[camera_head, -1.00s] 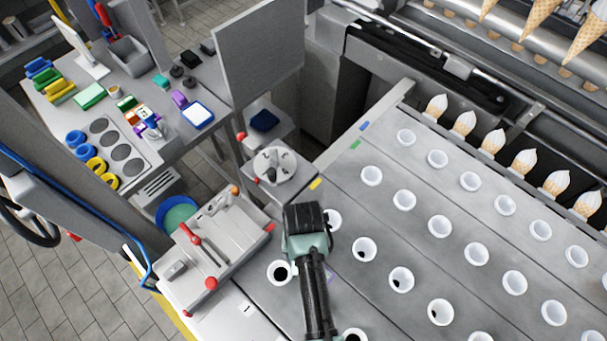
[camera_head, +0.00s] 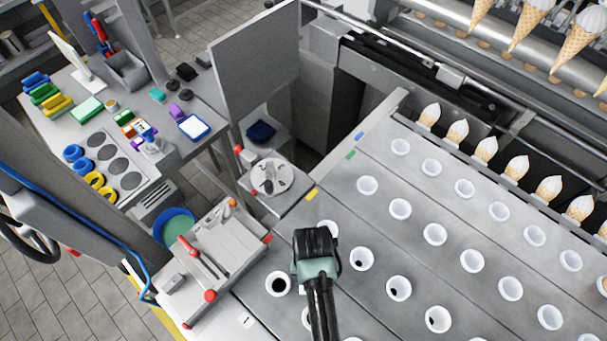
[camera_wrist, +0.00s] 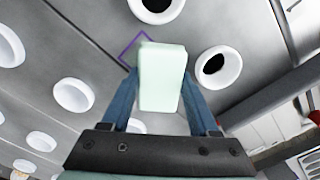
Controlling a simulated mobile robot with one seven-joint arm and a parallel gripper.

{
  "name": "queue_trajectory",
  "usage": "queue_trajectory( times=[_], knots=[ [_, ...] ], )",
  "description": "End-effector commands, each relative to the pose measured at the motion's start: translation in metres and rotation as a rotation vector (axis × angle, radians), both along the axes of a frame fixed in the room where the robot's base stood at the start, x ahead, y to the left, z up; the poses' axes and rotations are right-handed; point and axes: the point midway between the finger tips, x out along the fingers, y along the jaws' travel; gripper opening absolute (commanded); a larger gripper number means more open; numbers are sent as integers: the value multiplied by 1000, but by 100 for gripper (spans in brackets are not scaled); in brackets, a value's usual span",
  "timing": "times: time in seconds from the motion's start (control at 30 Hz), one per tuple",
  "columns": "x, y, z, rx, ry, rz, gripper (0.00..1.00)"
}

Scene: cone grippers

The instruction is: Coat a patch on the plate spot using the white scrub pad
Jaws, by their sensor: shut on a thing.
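My gripper (camera_wrist: 160,78) is shut on the white scrub pad (camera_wrist: 163,92), a pale, faintly green block held between two blue fingers in the wrist view. A purple square outline (camera_wrist: 131,46) marks the plate spot on the grey metal plate (camera_wrist: 92,22). I cannot tell whether the pad touches the plate.
White ring-shaped cups (camera_head: 361,258) stand in rows across the plate, with one (camera_wrist: 219,67) close right of the pad. A grey machine block with red knobs (camera_head: 211,296) stands left. Cones (camera_head: 486,150) line the far edge. Bare plate lies between cups.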

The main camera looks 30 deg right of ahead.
Motion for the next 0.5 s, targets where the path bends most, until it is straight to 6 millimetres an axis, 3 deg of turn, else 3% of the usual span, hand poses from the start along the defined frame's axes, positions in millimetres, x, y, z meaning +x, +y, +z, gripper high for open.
queue_trajectory(
  times=[0.5],
  knots=[
    [-29,-11,2,0,1,-2,16]
  ],
)
